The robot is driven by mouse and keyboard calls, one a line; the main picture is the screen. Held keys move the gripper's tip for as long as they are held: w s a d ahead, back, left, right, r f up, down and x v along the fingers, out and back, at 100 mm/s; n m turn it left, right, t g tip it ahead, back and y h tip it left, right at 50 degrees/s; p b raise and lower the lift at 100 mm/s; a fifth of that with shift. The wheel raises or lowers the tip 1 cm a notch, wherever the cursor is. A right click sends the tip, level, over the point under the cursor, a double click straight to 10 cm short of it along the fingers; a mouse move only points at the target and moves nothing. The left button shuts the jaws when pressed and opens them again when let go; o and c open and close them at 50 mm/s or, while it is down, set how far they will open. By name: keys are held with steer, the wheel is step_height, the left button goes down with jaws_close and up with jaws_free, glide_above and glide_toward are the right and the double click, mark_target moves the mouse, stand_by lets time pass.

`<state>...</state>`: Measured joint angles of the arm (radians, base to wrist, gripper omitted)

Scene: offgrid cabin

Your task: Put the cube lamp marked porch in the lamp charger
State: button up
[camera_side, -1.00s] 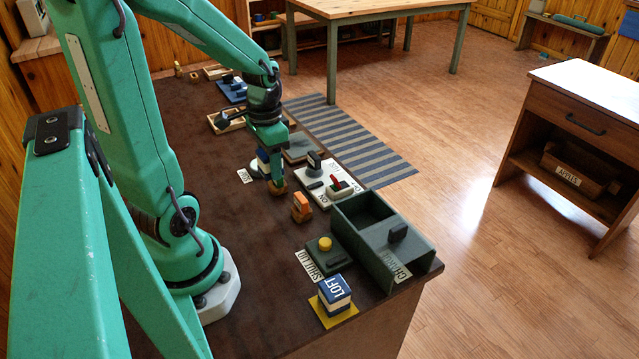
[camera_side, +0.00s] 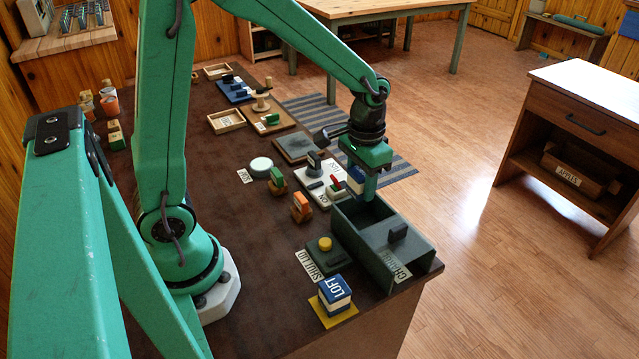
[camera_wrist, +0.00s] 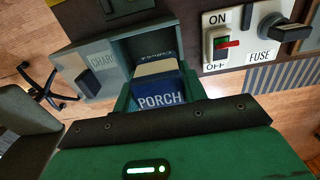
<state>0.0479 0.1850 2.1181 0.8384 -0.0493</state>
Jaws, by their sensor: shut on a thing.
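The cube lamp marked PORCH (camera_wrist: 160,95) is blue and white. My gripper (camera_side: 368,192) is shut on it and holds it above the open bay of the lamp charger (camera_side: 345,222). The lamp shows partly behind the finger in the side view (camera_side: 355,181). The charger is a grey-green box; its near part is covered by a panel with a dark handle (camera_side: 398,232), and its far part is open. In the wrist view the lamp lines up over the bay opening (camera_wrist: 150,48). Its exact height above the rim is hard to tell.
A second cube lamp marked LOFT (camera_side: 335,290) sits on a yellow pad. A yellow button (camera_side: 325,243) by a SHUT LID label stands left of the charger. A white fuse panel with an ON/OFF switch (camera_wrist: 221,43) lies close behind the bay. An orange block (camera_side: 301,203) stands nearby.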

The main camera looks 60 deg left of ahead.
steer(key=shift+w+d, duration=0.2)
steer(key=shift+d, duration=0.3)
steer(key=shift+w+d, duration=0.15)
steer(key=shift+d, duration=0.3)
steer(key=shift+f, duration=5.05)
steer(key=shift+f, duration=0.15)
steer(key=o, duration=0.7)
steer(key=shift+o, duration=0.2)
step_height(320, 180, up, 12)
steer(key=shift+f, duration=0.2)
steer(key=shift+r, duration=0.35)
steer(key=shift+r, duration=0.15)
